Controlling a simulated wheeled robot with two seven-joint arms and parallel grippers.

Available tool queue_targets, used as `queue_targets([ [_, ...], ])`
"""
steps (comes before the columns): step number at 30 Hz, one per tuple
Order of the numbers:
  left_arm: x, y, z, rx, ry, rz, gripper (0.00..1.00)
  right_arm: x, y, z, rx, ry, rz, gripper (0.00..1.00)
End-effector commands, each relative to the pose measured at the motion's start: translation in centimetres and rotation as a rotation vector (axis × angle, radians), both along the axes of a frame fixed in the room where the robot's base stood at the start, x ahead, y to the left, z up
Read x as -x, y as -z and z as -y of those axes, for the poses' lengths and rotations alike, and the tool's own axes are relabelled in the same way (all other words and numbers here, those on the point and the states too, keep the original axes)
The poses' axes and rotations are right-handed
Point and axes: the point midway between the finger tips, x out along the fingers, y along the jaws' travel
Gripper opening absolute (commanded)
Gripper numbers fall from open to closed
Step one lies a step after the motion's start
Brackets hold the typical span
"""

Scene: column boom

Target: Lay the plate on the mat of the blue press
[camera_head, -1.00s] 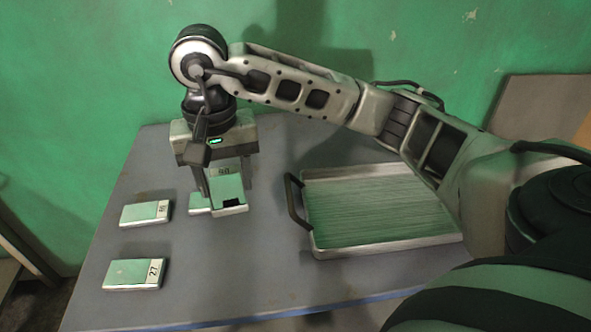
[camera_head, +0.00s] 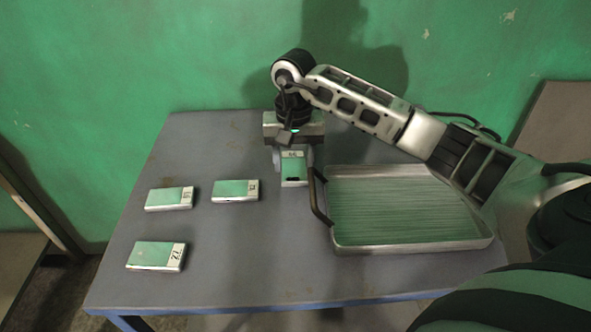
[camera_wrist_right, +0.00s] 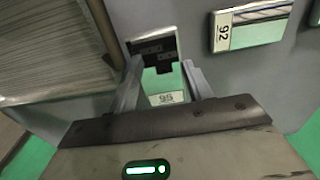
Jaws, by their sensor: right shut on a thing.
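My right gripper (camera_head: 293,162) is shut on a small flat plate (camera_head: 294,176), with a shiny greenish face, a white number label at the top and a dark notch at the bottom. The plate hangs upright, close to the left handle of the tray. The right wrist view also shows the plate (camera_wrist_right: 162,82) between the two fingers. I cannot tell how high it is above the table. The blue press and its mat are not in view. My left gripper is not in view.
Several similar labelled plates, (camera_head: 236,190), (camera_head: 170,198) and (camera_head: 156,256), lie on the grey table (camera_head: 240,255) at left. A metal tray (camera_head: 400,248) with a ribbed greenish floor stands at right. The table's front middle is clear. A green wall (camera_head: 200,50) stands behind.

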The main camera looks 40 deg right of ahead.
Motion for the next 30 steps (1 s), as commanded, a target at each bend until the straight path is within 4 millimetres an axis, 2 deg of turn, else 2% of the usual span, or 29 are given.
queue_targets([
  [2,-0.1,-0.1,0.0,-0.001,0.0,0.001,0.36,-0.2,0.8,0.7,0.0,0.003,-0.004,0.07],
  [6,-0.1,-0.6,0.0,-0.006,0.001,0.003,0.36,-0.1,2.8,0.5,-0.001,0.0,-0.004,0.07],
  [9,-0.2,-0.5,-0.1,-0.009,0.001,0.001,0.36,-0.2,3.5,0.5,-0.001,0.0,0.001,0.07],
  [21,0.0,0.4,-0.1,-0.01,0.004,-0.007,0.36,-0.2,4.1,0.6,0.001,0.0,0.002,0.07],
  [22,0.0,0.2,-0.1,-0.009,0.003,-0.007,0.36,-0.2,4.1,0.5,0.001,0.0,-0.002,0.59],
  [23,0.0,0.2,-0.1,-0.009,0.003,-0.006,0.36,-0.2,4.0,0.5,0.001,0.0,-0.002,0.67],
  [24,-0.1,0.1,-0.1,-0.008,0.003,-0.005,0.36,-0.2,4.0,0.5,0.001,0.0,-0.002,0.72],
  [30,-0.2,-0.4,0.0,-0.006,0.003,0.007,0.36,-0.1,4.0,0.5,0.001,0.0,-0.002,0.72],
])
